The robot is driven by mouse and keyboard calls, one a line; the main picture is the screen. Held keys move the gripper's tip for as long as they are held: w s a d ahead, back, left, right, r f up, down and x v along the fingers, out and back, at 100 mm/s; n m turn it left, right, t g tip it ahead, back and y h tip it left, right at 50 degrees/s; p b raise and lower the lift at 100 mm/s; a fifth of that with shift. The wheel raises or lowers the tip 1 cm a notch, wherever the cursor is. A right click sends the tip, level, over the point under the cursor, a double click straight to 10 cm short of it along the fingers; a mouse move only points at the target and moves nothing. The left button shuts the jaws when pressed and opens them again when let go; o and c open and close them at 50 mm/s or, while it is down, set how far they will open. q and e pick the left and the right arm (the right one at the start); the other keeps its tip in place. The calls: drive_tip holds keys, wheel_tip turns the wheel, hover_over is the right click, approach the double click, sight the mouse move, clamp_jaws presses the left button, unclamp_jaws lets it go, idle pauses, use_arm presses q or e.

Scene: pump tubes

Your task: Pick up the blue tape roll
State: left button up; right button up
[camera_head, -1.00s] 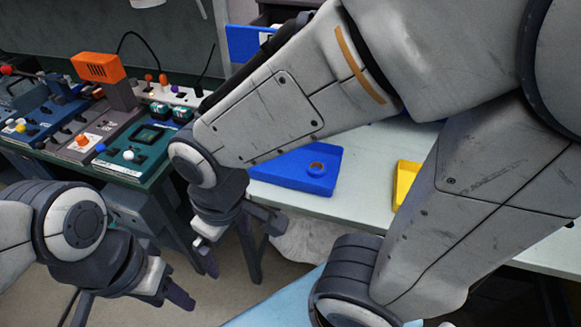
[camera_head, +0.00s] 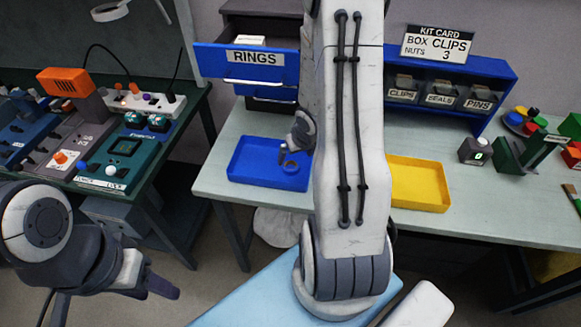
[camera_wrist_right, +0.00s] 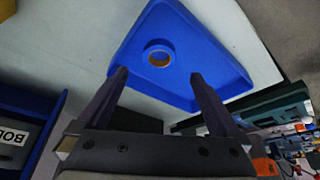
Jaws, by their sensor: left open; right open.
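The blue tape roll (camera_head: 291,168), a ring with a tan inner core, lies in the blue tray (camera_head: 245,170) on the table. In the right wrist view the tape roll (camera_wrist_right: 158,45) sits on the tray floor, just beyond and between my fingertips. My right gripper (camera_wrist_right: 159,77) is open and empty, apart from the roll. In the head view my right arm hides most of that gripper; a dark part of it (camera_head: 284,150) shows above the tray. My left gripper (camera_head: 115,298) is open and empty at the lower left, away from the table.
A yellow tray (camera_head: 418,202) stands right of my right arm. Behind are an open blue drawer marked RINGS (camera_head: 250,68) and a blue bin rack (camera_head: 455,85). A green bench with devices (camera_head: 125,155) stands at the left. Bare tabletop lies between the trays and rack.

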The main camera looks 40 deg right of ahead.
sight(291, 165)
drive_tip(key=x, duration=0.3)
drive_tip(key=shift+b, duration=0.4)
drive_tip(key=b+x, duration=0.1)
drive_tip(key=x, duration=0.4)
drive_tip(key=shift+w, duration=0.1)
drive_tip(key=shift+r, duration=0.1)
drive_tip(key=shift+c, duration=0.3)
drive_tip(key=c, duration=1.3)
drive_tip(key=shift+o, duration=0.2)
drive_tip(key=shift+r, duration=0.1)
